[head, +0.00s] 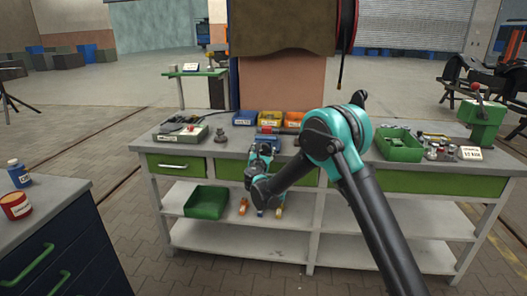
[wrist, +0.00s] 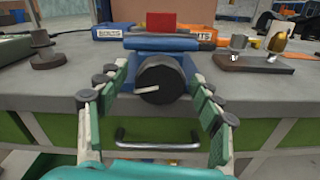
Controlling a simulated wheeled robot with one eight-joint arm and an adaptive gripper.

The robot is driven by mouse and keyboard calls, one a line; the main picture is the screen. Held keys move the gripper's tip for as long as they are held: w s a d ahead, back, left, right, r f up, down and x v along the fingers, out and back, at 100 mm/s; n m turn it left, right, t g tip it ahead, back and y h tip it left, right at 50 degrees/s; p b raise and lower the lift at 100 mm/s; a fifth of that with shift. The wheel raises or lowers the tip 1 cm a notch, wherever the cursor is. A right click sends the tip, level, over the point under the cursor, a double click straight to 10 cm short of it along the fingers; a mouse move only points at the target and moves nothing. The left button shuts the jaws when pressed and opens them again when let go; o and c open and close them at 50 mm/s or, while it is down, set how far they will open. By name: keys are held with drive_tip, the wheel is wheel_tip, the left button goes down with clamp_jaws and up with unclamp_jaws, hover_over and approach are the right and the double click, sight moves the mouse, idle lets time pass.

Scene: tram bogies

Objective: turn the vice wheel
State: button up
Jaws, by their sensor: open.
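The vice wheel (wrist: 160,78) is a dark round disc with a short white mark on its face, in the middle of the wrist view. It sits at the front of a blue vice (wrist: 150,45) at the bench's front edge. My gripper (wrist: 156,74) is open, with one finger left of the wheel and one right of it. I see gaps between the fingers and the wheel. The wheel is hidden there behind my gripper.
The grey workbench (head: 228,158) has green drawers, one with a metal handle (wrist: 160,140) below the wheel. Orange bins (head: 271,118) stand behind the vice. A green tray (head: 398,146) stands at right. A wooden block with knobs (wrist: 255,62) lies right of the vice.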

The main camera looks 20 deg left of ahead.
drive_tip(key=shift+c, duration=0.5)
drive_tip(key=c, duration=1.1)
drive_tip(key=shift+o, duration=0.2)
drive_tip(key=shift+m, duration=0.4)
drive_tip(key=m, duration=0.5)
drive_tip(key=shift+m, duration=0.4)
drive_tip(key=m, duration=0.5)
drive_tip(key=o, duration=1.2)
drive_tip(key=shift+c, duration=0.2)
